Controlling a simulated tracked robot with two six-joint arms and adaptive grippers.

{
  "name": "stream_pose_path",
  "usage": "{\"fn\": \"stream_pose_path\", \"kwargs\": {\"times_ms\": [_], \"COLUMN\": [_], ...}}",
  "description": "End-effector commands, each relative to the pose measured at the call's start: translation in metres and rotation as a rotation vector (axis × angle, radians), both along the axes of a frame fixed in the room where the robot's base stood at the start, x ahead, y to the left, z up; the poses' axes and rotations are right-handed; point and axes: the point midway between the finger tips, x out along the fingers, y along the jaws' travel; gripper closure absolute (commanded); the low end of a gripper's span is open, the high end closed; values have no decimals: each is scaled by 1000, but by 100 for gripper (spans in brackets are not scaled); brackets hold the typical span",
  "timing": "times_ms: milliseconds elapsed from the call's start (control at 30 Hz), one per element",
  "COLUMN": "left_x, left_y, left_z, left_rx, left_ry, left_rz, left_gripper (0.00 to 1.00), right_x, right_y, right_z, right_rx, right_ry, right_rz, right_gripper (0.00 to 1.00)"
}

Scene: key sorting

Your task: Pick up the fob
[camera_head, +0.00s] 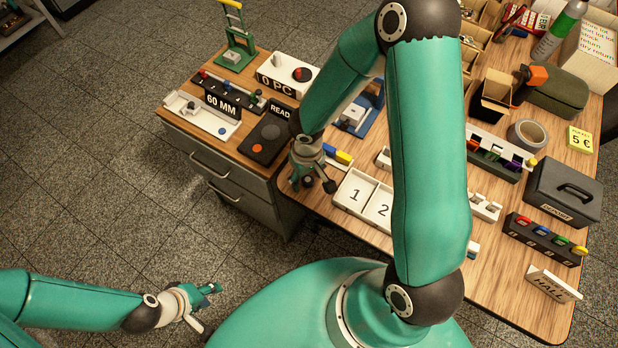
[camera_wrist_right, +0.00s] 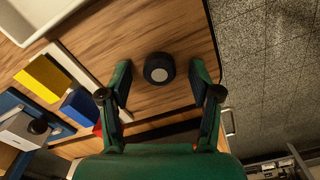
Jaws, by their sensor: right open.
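A small round black piece with a grey disc on top, which looks like the fob (camera_wrist_right: 159,68), lies on the wooden tabletop in the right wrist view. My right gripper (camera_wrist_right: 161,84) is open, with one green finger on each side of it and a visible gap to both. In the head view my right gripper (camera_head: 312,183) is over the table's near left edge; I cannot make out the fob clearly there. My left gripper (camera_head: 207,305) is open and empty over the floor at the lower left.
White trays numbered 1 and 2 (camera_head: 362,193) and yellow and blue blocks (camera_head: 338,155) stand close to my right gripper. A drawer cabinet (camera_head: 225,178) with a dark panel (camera_head: 265,138) adjoins at left. A grey cash box (camera_head: 563,190) stands at right. The floor at left is clear.

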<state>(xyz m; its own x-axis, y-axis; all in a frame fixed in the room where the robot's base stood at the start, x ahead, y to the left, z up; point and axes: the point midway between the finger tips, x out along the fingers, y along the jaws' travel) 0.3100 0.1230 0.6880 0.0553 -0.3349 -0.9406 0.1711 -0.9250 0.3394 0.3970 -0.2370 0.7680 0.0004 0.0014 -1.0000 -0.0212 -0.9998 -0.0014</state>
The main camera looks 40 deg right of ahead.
Motion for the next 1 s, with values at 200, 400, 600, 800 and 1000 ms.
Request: {"fn": "stream_pose_path", "kwargs": {"times_ms": [200,400,600,800,1000], "left_x": [0,0,0,0,0], "left_y": [0,0,0,0,0], "left_z": [0,0,0,2,9], "left_rx": [0,0,0,0,0], "left_ry": [0,0,0,0,0], "left_rz": [0,0,0,0,0], "left_gripper": [60,60,60,60,60], "right_x": [0,0,0,0,1], "right_y": [0,0,0,-1,-1], "right_z": [0,0,1,8,31], "right_rx": [0,0,0,-1,-1], "right_ry": [0,0,0,-1,-4], "right_rz": [-1,-1,-1,-4,-3], "right_gripper": [65,82,82,82,82]}}
